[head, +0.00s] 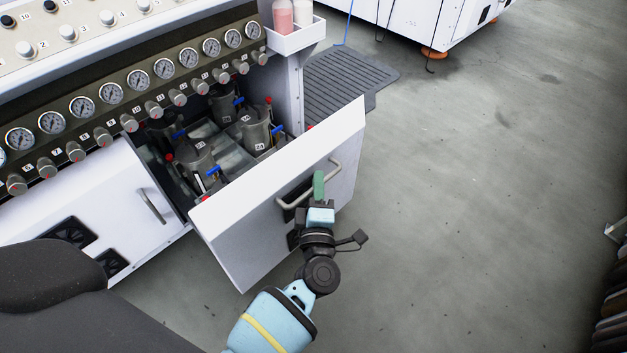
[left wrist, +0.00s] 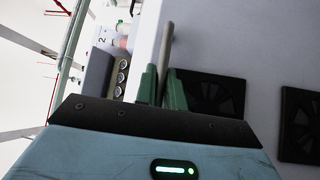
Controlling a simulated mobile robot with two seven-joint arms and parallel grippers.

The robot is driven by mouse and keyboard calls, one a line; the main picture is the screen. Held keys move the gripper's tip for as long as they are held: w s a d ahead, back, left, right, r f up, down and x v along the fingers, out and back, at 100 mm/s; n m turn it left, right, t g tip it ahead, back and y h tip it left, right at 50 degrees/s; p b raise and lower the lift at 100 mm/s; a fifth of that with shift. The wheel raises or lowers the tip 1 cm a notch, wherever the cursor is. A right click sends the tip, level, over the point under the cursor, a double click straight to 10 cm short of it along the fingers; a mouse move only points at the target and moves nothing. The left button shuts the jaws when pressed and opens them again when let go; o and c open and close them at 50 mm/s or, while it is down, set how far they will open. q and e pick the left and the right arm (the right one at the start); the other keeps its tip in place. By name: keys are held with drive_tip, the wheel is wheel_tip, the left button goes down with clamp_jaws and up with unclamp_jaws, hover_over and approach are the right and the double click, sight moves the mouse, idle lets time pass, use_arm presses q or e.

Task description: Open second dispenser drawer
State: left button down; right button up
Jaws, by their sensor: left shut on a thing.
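The dispenser drawer (head: 245,228) stands pulled out from the machine, with a white front panel and metal canisters (head: 255,128) inside. My left gripper (head: 318,185) is at the curved metal handle (head: 328,177) on that front. Its green fingers are shut on the handle. In the left wrist view, the handle bar (left wrist: 167,55) runs between the green fingers (left wrist: 160,88). My right gripper is in neither view.
A closed white drawer (head: 120,190) with its own handle is to the left. Gauges (head: 137,80) and knobs line the machine above. A dark mat (head: 345,78) lies behind the open drawer. Grey floor (head: 450,200) is clear on the right.

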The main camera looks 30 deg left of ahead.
use_arm(q)
drive_tip(key=shift+d, duration=0.15)
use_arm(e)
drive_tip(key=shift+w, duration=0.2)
use_arm(q)
drive_tip(key=c, duration=1.5)
unclamp_jaws()
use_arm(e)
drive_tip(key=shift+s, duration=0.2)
use_arm(q)
drive_tip(key=shift+s, duration=0.1)
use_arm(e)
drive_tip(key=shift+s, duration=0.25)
